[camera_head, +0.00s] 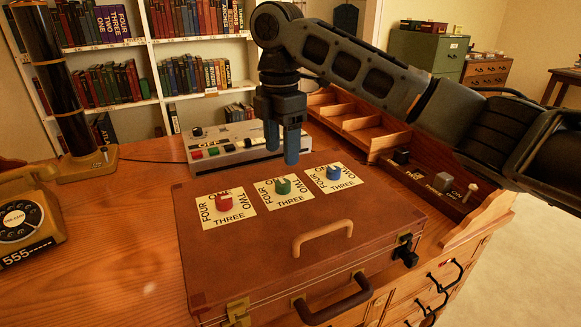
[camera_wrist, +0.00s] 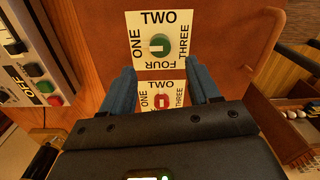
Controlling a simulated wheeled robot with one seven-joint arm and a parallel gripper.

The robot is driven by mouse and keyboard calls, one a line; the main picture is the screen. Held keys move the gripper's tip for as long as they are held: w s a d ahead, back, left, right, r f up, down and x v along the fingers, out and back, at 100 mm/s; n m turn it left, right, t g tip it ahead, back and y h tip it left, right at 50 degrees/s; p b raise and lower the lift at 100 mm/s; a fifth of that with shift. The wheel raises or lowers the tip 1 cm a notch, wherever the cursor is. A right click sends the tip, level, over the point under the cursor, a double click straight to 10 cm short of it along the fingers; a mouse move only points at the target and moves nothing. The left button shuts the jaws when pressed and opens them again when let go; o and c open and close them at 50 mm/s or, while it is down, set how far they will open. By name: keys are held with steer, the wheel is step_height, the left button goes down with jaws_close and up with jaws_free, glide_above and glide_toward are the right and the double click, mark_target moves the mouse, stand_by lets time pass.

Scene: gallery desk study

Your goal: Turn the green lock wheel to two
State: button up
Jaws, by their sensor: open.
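The green lock wheel (camera_head: 283,186) sits on a cream card marked ONE to FOUR, in the middle of the brown case's lid. In the wrist view the green wheel (camera_wrist: 159,46) lies a little beyond my fingertips, with a pale mark seeming to point to the ONE side. A red wheel (camera_head: 224,202) is to its left and a blue wheel (camera_head: 333,173) to its right. My gripper (camera_head: 282,158) is open and empty, pointing down above the case. It appears apart from the wheels. The red wheel (camera_wrist: 161,102) shows between my fingers in the wrist view.
The case (camera_head: 250,250) has a tan lid handle (camera_head: 322,238) and a dark front handle. A grey button device (camera_head: 240,142) stands behind it. A wooden switch panel (camera_head: 440,182) is at the right, an old telephone (camera_head: 28,220) at the left. The desk between telephone and case is clear.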

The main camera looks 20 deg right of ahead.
mark_target(283, 182)
step_height(283, 182, down, 8)
steer(key=shift+r, duration=0.2)
steer(key=shift+s, duration=0.1)
steer(key=c, duration=1)
